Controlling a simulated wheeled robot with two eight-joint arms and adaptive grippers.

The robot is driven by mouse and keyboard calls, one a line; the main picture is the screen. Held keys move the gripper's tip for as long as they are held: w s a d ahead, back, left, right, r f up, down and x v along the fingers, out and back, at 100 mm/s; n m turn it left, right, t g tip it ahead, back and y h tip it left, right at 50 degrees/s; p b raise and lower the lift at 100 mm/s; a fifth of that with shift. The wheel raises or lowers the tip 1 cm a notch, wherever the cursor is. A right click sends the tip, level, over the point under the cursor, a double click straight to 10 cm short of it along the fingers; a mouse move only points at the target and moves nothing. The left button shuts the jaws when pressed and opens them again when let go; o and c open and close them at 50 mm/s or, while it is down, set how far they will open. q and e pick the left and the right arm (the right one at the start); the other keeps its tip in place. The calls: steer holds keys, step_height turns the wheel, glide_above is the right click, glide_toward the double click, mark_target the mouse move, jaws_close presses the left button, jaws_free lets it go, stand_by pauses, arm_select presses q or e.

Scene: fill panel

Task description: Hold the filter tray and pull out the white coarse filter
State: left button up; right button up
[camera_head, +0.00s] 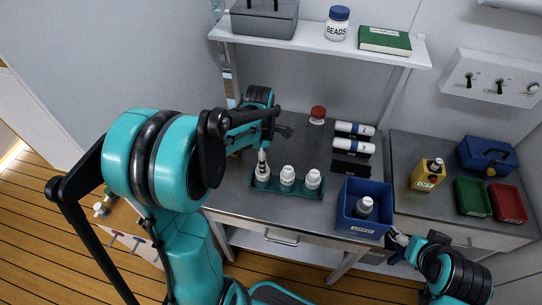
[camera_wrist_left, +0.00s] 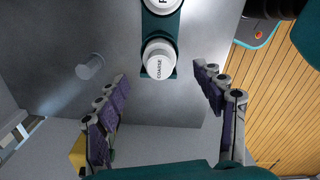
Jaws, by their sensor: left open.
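The teal filter tray (camera_head: 288,194) lies on the grey bench with three white capped filters in a row. In the left wrist view the nearest one is marked COARSE, the coarse filter (camera_wrist_left: 159,60); it sits at the tray's end, the left end in the head view (camera_head: 262,181). My left gripper (camera_wrist_left: 160,97) is open, with its fingers spread wide. It appears above and just left of the coarse filter and is not closed on it. My right gripper (camera_head: 401,239) is beside the blue bin's lower right corner; its fingers are too small to read.
A blue bin (camera_head: 364,229) holding a dark-topped bottle (camera_head: 363,207) stands right of the tray. White cylinders (camera_head: 353,147) lie behind, near a red-capped jar (camera_head: 318,115). A small grey cylinder (camera_wrist_left: 90,66) shows in the wrist view. A shelf (camera_head: 320,46) overhangs the back.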

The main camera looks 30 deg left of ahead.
arm_select(q)
step_height(320, 180, down, 6)
steer(key=shift+w+r+b, duration=0.1)
steer(key=shift+r+b, duration=0.15)
steer(key=shift+b, duration=0.5)
steer(key=shift+f, duration=0.5)
steer(key=c, duration=1.3)
steer(key=o, duration=1.3)
